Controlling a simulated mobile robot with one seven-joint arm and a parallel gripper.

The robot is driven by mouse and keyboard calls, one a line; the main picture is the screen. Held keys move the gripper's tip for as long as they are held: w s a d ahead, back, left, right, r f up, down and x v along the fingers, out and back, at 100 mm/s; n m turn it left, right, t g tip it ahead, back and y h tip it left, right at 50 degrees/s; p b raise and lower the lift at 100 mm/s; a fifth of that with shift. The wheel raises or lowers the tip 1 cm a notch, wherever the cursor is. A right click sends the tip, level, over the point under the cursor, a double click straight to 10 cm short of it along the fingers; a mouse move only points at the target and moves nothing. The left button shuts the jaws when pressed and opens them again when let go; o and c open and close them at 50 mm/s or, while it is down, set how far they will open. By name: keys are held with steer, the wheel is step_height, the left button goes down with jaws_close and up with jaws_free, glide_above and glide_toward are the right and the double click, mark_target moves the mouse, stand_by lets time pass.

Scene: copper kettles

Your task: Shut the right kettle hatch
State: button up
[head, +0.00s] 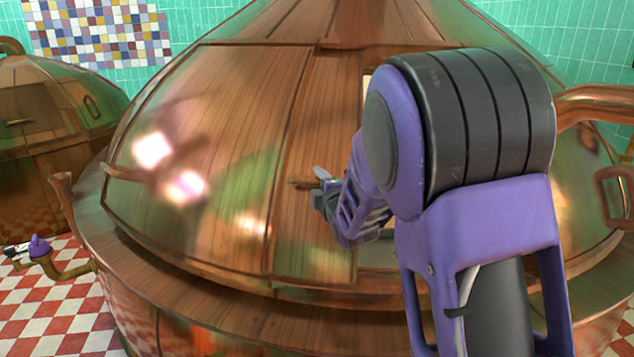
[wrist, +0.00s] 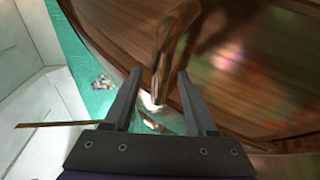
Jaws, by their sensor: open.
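The right kettle hatch (head: 318,120) is a copper panel on the front of the big kettle dome. A pale gap (head: 367,85) shows along its right side, so it stands partly open; my arm hides much of that side. Its short bar handle (head: 303,183) sticks out near the middle of the panel. My gripper (head: 322,186) is at this handle. In the wrist view my gripper (wrist: 160,73) is open, with the copper handle (wrist: 172,50) showing between the two fingers. I cannot tell whether the fingers touch it.
The left hatch panel (head: 200,150) has its own handle (head: 125,173) at its left edge. The kettle's rim ledge (head: 240,305) runs below the hatches. A second kettle (head: 45,130) stands at the far left. A copper pipe (head: 595,100) leaves the dome at the right.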

steer(key=shift+w+a+f, duration=0.1)
steer(key=shift+w+a, duration=0.1)
steer(key=shift+w, duration=0.5)
jaws_close()
stand_by(1.0)
